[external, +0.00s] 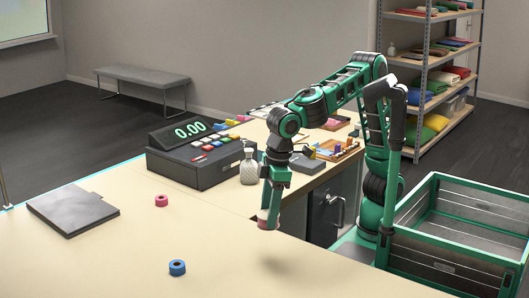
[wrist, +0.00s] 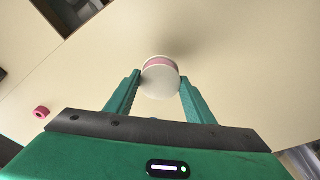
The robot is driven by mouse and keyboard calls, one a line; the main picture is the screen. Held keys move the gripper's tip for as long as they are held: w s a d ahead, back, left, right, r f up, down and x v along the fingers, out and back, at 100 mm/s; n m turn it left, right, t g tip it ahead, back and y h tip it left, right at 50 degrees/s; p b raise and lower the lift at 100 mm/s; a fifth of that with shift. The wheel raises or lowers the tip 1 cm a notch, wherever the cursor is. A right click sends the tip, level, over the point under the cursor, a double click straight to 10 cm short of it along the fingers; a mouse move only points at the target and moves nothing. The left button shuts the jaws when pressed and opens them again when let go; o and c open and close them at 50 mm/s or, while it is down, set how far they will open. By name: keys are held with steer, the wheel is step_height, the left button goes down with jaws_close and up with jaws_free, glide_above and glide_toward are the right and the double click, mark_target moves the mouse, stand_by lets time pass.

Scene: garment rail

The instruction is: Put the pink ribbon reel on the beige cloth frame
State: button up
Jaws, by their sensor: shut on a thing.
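My gripper (external: 272,204) is shut on the pink ribbon reel (external: 267,220), which has pale round ends and a pink band. In the wrist view the reel (wrist: 160,80) sits between the two green fingertips (wrist: 160,92), with its pale end towards the camera. The reel is held above the beige tabletop, near the edge by the register, with a soft shadow below. I cannot make out a beige cloth frame apart from the beige tabletop in either view.
A small pink ring (external: 161,201) and a blue ring (external: 177,267) lie on the tabletop (external: 110,250). A grey flat folder (external: 72,209) lies at left. A black register (external: 200,155) and a clear bottle (external: 248,168) stand behind my gripper. The front tabletop is mostly bare.

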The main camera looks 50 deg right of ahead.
step_height(320, 180, up, 6)
steer(key=shift+r, duration=0.1)
steer(key=w+d+m, duration=0.3)
steer(key=w+d, duration=0.5)
steer(key=w, duration=0.5)
steer(key=w+d+m+h, duration=0.1)
steer(key=w+d+m, duration=0.2)
steer(key=w+d, duration=0.75)
steer(key=w+d+m, duration=0.4)
steer(key=w, duration=1.3)
steer(key=w+d+m, duration=0.3)
steer(key=w+d, duration=0.4)
steer(key=d, duration=0.7)
steer(key=w+d+m+h, duration=0.1)
steer(key=w+d+m, duration=0.15)
steer(key=d, duration=1.45)
steer(key=w+d+m+h, duration=0.15)
steer(key=d+m, duration=0.25)
steer(key=d, duration=1.3)
steer(key=shift+y, duration=0.45)
steer(key=d+f, duration=0.3)
steer(key=f, duration=0.1)
steer(key=w+d+f, duration=0.1)
steer(key=d+f, duration=0.3)
steer(key=w+d+f, duration=0.1)
steer(key=d+f, duration=0.3)
steer(key=shift+w+d+f, duration=0.15)
steer(key=shift+d, duration=0.1)
steer(key=shift+f, duration=1.9)
